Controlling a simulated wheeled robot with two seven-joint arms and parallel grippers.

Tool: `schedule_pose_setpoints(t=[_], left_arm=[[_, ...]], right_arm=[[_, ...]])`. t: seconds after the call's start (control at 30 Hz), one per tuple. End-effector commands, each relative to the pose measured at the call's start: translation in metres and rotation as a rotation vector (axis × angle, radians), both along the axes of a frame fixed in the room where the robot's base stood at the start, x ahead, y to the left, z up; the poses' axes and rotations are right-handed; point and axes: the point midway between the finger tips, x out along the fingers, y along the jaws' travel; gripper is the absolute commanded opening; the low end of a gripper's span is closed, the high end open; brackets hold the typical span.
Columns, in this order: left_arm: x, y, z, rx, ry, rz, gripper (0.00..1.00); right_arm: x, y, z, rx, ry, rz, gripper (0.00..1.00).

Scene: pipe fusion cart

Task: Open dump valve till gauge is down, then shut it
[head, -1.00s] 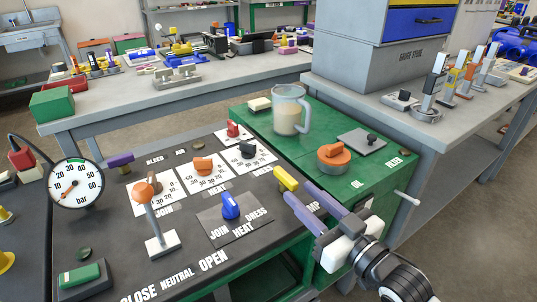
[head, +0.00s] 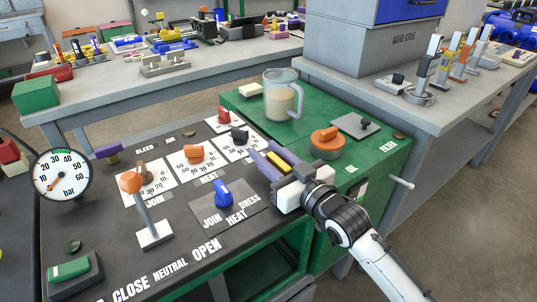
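The dump valve's yellow handle (head: 278,168) is on the dark panel's right side, partly hidden by my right gripper (head: 271,160). The gripper's two purple fingers lie on either side of the handle, pointing up and left. Whether they press on it I cannot tell. The pressure gauge (head: 62,175), a white dial marked in bar, stands at the left. Its orange needle points down and left, at the low end of the scale. My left gripper is not in view.
An orange-knobbed lever (head: 143,205) rises from the panel beside a blue knob (head: 223,194). A purple handle (head: 108,151) is near the bleed label. A clear jug (head: 283,95) and a round orange-topped part (head: 326,142) stand on the green top behind my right gripper.

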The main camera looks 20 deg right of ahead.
Motion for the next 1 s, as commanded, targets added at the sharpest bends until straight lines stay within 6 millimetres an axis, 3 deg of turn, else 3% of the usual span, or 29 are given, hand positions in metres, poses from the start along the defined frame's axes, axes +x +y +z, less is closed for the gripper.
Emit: schedule_pose_setpoints(t=[0.17, 0.37, 1.0], left_arm=[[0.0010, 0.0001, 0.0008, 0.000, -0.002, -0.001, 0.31], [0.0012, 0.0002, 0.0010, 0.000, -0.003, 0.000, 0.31], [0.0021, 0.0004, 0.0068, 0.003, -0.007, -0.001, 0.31]], right_arm=[[0.0000, 0.0001, -0.0001, 0.000, 0.000, 0.000, 0.33], [-0.0002, 0.0000, 0.0000, 0.000, 0.000, 0.000, 0.01], [-0.0016, 0.0038, 0.0003, 0.000, -0.001, 0.091, 0.00]])
